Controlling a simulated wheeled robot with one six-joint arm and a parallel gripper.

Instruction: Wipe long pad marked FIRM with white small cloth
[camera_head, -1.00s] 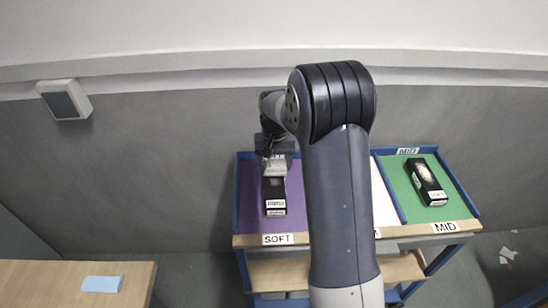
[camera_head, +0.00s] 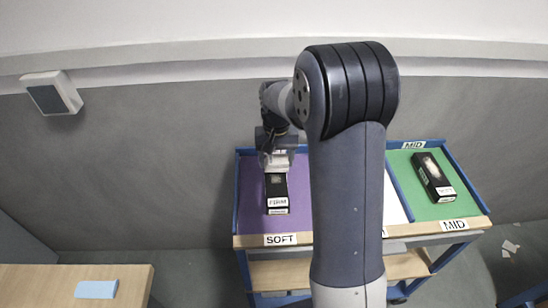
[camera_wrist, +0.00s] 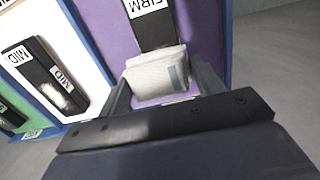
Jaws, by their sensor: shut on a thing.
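The long black pad marked FIRM (camera_head: 277,195) lies lengthwise on the purple section of the tray, with its white labels toward the front. It also shows in the wrist view (camera_wrist: 155,32). My gripper (camera_head: 276,155) is over the pad's back end. It is shut on the small white cloth (camera_wrist: 155,76), which shows between the fingers in the wrist view. The cloth overlaps the pad's end there and looks to be on or just above it; I cannot tell if they touch. My arm hides part of the tray's middle in the head view.
The white section holds a black box marked MID (camera_wrist: 47,75), seen in the wrist view. Another black box (camera_head: 433,178) lies on the green section (camera_head: 458,208). Blue rims (camera_head: 236,195) divide the tray. A light blue block (camera_head: 96,289) lies on the wooden table (camera_head: 40,285).

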